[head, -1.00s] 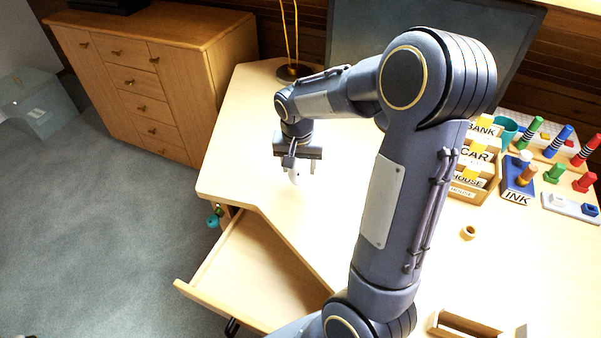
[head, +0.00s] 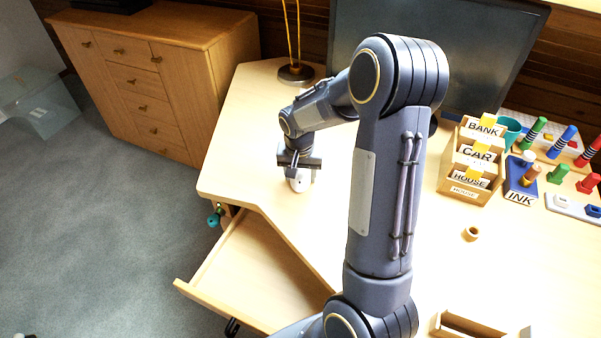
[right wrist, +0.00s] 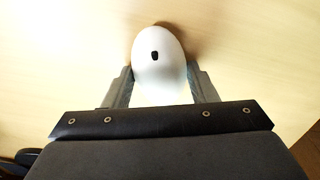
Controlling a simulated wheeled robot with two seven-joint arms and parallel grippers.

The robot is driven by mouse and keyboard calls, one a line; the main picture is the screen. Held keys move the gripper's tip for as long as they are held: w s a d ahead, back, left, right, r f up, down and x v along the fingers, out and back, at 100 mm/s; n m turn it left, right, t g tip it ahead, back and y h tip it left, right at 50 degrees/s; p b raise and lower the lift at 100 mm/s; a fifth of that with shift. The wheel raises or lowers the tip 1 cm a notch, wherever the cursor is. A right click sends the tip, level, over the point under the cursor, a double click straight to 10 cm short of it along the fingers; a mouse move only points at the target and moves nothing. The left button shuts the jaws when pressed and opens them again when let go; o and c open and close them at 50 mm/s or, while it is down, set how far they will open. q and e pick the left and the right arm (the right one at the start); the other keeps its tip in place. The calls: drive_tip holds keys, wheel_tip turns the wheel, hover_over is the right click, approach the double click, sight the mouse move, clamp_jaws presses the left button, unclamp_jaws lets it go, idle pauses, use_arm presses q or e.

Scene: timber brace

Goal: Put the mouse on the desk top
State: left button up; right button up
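The white mouse (head: 300,184) is at the left part of the pale wooden desk top (head: 247,150), below my right gripper (head: 299,172). In the right wrist view the mouse (right wrist: 158,60), with a small dark oval on it, fills the space between the two fingers of my right gripper (right wrist: 160,85). The fingers press against its two sides. A dark shadow lies close beside the mouse, so it is on the desk or just above it; I cannot tell which. My left gripper is not in view.
An open drawer (head: 255,270) juts out below the desk's left edge. A lamp base (head: 295,74) and a dark monitor (head: 480,60) stand at the back. A card box (head: 468,190), an ink block (head: 520,180) and a small ring (head: 471,233) are on the right.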

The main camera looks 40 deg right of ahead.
sight(300, 177)
drive_tip(key=o, duration=0.4)
drive_tip(key=shift+o, duration=0.2)
drive_tip(key=shift+r+p, duration=0.3)
drive_tip(key=shift+r, duration=0.4)
wheel_tip(300, 177, up, 10)
drive_tip(key=a+p, duration=0.1)
drive_tip(key=s+a+r+n+t+y, duration=0.2)
drive_tip(key=s+a+n, duration=0.1)
drive_tip(key=s+a, duration=0.5)
drive_tip(key=s+a+r+n+t+y, duration=0.2)
drive_tip(key=s+a+n, duration=0.2)
drive_tip(key=s, duration=0.9)
drive_tip(key=a, duration=0.3)
drive_tip(key=shift+a+r+t+y, duration=0.3)
drive_tip(key=shift+a+r+y, duration=0.05)
drive_tip(key=shift+a+y, duration=0.05)
